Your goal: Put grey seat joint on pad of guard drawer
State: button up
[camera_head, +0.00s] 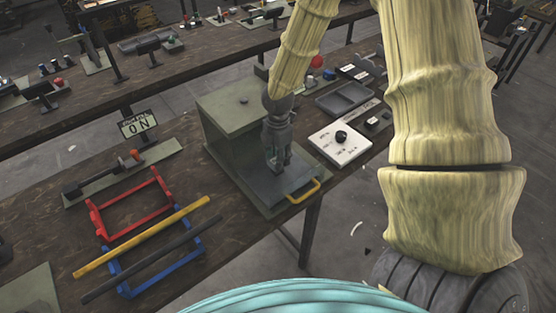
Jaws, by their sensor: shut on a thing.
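The guard drawer (283,194) sticks out from the front of a green-grey box (238,105), with a yellow handle (304,190) on its front edge. My gripper (279,168) points down over the open drawer, close above its dark grey surface. It is shut on a small grey thing between the fingertips, which I take to be the grey seat joint; its outline blends with the fingers. The pad under the gripper is largely hidden, and I cannot tell whether the joint touches it.

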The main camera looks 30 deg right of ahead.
jog(key=shift+w+f, duration=0.25)
jog(key=shift+f, duration=0.7)
jog(key=shift+s+f, duration=0.2)
jog(key=shift+w+f, duration=0.1)
jog(key=shift+f, duration=0.05)
jog(key=o, duration=1)
notch_tip(320, 180, up, 12)
jog(key=b, duration=0.2)
